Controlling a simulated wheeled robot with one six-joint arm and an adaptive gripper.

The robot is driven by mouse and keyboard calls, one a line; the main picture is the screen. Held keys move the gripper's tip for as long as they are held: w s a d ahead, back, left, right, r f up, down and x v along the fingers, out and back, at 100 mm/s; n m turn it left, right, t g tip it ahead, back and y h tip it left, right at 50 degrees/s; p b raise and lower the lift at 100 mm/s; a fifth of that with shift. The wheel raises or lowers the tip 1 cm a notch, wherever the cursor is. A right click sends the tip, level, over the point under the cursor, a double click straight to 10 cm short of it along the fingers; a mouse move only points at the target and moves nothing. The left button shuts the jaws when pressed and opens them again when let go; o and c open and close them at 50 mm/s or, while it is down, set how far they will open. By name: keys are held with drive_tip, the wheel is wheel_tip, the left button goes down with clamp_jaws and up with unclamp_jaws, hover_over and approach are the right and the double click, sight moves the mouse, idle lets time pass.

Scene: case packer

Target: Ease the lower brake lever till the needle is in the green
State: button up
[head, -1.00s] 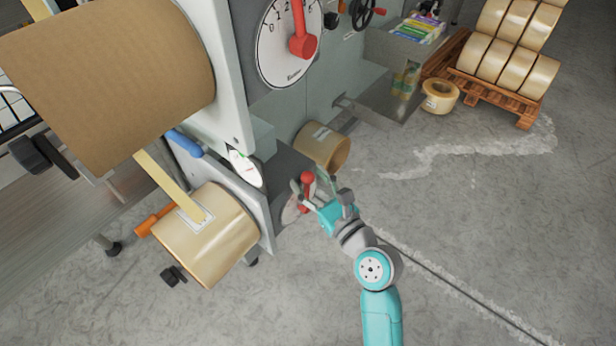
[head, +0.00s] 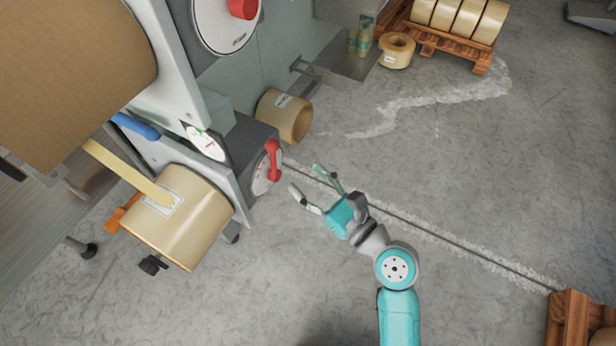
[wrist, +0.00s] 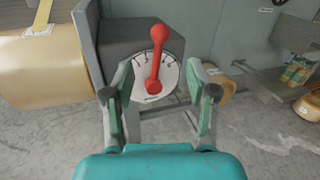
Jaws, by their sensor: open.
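The lower brake lever (head: 273,160) is red and sits on a white round dial on the grey lower box. In the wrist view the lever (wrist: 157,58) points up and slightly right over its numbered dial (wrist: 168,82). My gripper (head: 308,178) is open and empty, to the right of the lever and apart from it. In the wrist view my gripper's fingers (wrist: 163,88) stand either side of the dial in the picture. The gauge (head: 207,141) with a green mark is seen at a slant; I cannot tell where its needle lies.
A tan tape roll (head: 188,225) hangs below the gauge, with an orange handle (head: 122,215) beside it. A blue handle (head: 136,126) is above. Another roll (head: 285,116) is behind the lever box. A wooden pallet (head: 450,45) stands far off.

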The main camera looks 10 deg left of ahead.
sight(273, 160)
drive_tip(key=c, duration=0.4)
drive_tip(key=shift+w+n, duration=0.15)
drive_tip(key=shift+n, duration=0.25)
drive_tip(key=c, duration=0.4)
drive_tip(key=shift+w+d+n+h, duration=0.1)
drive_tip(key=shift+w+n+h, duration=0.2)
drive_tip(key=shift+n, duration=0.6)
clamp_jaws()
drive_tip(key=shift+w+a+f+n+h, duration=0.1)
drive_tip(key=shift+w+a+n+h, duration=0.35)
drive_tip(key=shift+w+a+n, duration=0.85)
drive_tip(key=shift+w+a+f+n+h, duration=0.1)
drive_tip(key=shift+w+a+n+h, duration=0.4)
drive_tip(key=shift+w+a+n, duration=0.85)
drive_tip(key=shift+w+a+n+h, duration=0.55)
drive_tip(key=shift+w+n, duration=0.45)
drive_tip(key=shift+n, duration=0.75)
drive_tip(key=shift+a, duration=0.1)
